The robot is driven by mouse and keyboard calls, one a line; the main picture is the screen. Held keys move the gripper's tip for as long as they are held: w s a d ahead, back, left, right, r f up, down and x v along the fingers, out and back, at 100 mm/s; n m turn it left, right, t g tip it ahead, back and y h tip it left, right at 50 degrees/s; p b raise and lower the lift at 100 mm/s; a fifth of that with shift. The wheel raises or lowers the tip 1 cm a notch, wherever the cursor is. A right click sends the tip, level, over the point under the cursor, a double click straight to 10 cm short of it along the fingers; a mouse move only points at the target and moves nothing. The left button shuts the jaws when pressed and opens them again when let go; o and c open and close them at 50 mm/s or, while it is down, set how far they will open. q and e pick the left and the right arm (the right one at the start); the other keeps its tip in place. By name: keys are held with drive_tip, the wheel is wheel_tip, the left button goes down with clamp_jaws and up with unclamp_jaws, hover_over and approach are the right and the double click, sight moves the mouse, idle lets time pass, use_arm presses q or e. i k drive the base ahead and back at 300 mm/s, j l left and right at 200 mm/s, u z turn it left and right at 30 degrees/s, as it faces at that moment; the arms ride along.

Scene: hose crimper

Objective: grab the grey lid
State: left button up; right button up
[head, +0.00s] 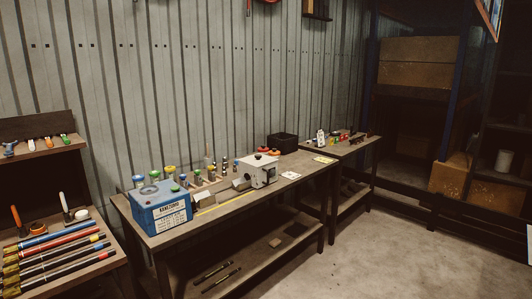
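No grey lid can be picked out for certain at this distance. A blue box-shaped machine (160,208) with a white label stands at the left end of the long workbench (228,212). A round disc (150,189) lies on its top; I cannot tell whether it is a lid. A light grey machine (262,171) with a dark round opening stands further right on the bench. A small grey block (241,184) is beside it on the left. Neither of my grippers is in view.
Several small capped containers (170,172) stand along the bench's back. A black bin (283,143) is at the far end. A rack of coloured hoses (55,255) is at left. A second table (345,147) stands beyond. The concrete floor (380,250) at right is clear.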

sight(257, 161)
drive_tip(key=i+j, duration=0.15)
drive_tip(key=i, duration=0.4)
drive_tip(key=i+j+z, duration=0.15)
drive_tip(key=i, duration=0.4)
drive_tip(key=i+j, duration=0.15)
drive_tip(key=i, duration=0.4)
drive_tip(key=i+j+z, duration=0.1)
drive_tip(key=i, duration=0.4)
drive_tip(key=j, duration=0.1)
